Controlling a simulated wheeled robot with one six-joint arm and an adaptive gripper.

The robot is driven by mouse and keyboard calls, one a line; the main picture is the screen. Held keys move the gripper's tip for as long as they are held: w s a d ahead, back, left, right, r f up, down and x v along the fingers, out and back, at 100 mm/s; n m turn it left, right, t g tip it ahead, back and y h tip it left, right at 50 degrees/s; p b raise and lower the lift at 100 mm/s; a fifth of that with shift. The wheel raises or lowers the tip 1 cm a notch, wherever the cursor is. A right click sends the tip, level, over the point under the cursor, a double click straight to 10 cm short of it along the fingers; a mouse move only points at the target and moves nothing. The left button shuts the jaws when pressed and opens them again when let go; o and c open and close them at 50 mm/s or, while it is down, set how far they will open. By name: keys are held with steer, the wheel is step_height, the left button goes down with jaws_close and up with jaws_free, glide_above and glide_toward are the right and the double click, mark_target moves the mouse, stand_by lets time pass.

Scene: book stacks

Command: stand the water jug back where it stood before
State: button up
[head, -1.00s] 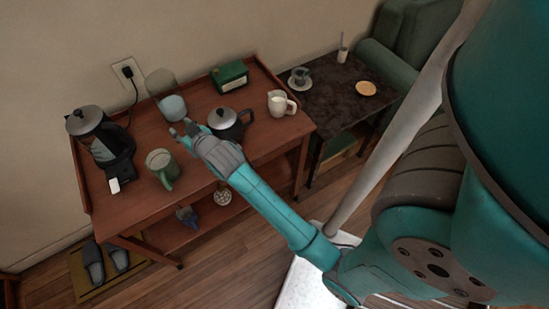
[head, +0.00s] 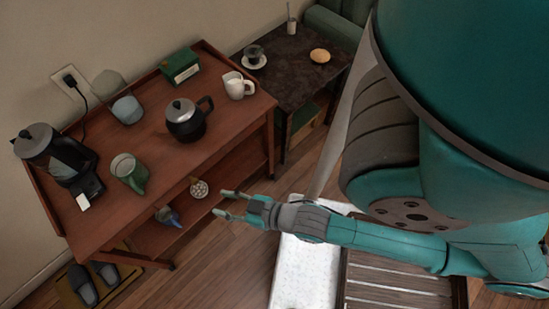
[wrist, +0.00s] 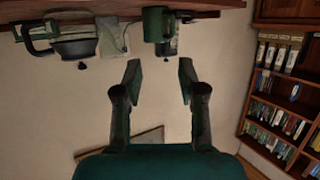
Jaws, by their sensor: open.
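The water jug appears to be the clear vessel with pale bluish contents (head: 127,109), upright near the back edge of the wooden table, between the coffee maker and the green box. A clear shape in the wrist view (wrist: 112,36) looks like the same jug. My gripper (head: 222,202) is open and empty, out past the table's front edge and well apart from the jug. Its two spread fingers also show in the wrist view (wrist: 160,72), with nothing between them.
On the wooden table (head: 215,118) stand a dark kettle (head: 186,122), green mug (head: 130,174), white pitcher (head: 235,86), green box (head: 181,66) and coffee maker (head: 60,160). A dark side table (head: 290,75) holds a cup and saucer. The table's middle front is clear.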

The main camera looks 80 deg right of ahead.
steer(key=s+a+r, duration=0.1)
steer(key=s+r, duration=0.2)
steer(key=s, duration=0.3)
steer(key=s+a+r+n+y, duration=0.1)
steer(key=s+r, duration=0.2)
steer(key=s, duration=0.4)
steer(key=shift+a+r+y, duration=0.3)
steer(key=shift+r, duration=0.1)
